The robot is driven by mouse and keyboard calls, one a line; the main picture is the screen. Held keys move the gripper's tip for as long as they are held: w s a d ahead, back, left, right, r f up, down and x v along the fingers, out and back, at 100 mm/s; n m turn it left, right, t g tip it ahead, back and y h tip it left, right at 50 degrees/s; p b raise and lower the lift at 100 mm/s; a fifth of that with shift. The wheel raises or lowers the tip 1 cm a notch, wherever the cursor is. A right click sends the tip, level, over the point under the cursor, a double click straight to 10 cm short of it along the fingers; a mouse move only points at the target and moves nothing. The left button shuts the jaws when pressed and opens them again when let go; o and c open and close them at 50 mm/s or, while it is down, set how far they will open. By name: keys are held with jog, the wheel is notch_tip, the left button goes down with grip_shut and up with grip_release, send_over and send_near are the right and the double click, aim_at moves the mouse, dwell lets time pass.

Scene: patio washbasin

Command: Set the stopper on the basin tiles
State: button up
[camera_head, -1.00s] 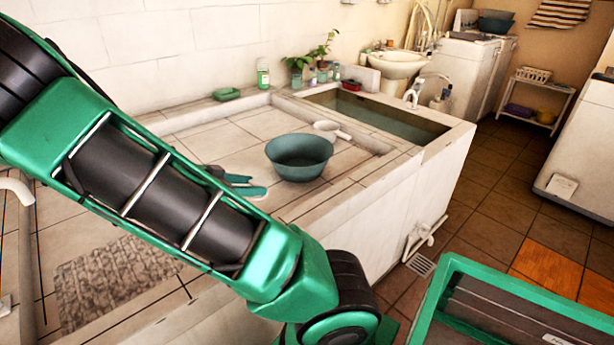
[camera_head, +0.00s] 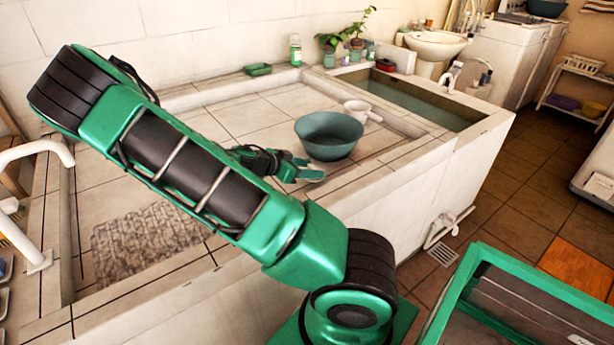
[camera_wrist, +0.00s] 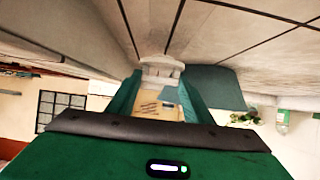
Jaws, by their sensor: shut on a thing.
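My gripper (camera_head: 303,170) is over the tiled top of the basin, just in front and to the left of the teal bowl. In the wrist view my gripper (camera_wrist: 160,88) has its green fingers closed around a pale grey-white piece, which appears to be the stopper (camera_wrist: 162,70). In the head view only a small light bit of the stopper (camera_head: 314,176) shows at the fingertips. The basin tiles (camera_head: 245,118) lie close beneath; I cannot tell whether the stopper touches them.
The teal bowl (camera_head: 328,136) stands close beside my gripper, with a white dipper (camera_head: 362,110) behind it. A green soap dish (camera_head: 258,69) and bottle (camera_head: 295,50) stand at the wall. A water-filled tank (camera_head: 410,98) is to the right. Tiles left of the bowl are clear.

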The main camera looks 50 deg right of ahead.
notch_tip(320, 180, down, 3)
jog(key=shift+r, duration=0.15)
jog(key=o, duration=1)
jog(key=shift+o, duration=0.2)
jog(key=shift+a+r, duration=0.1)
jog(key=v, duration=1.1)
jog(key=shift+a, duration=0.4)
jog(key=shift+w+r, duration=0.1)
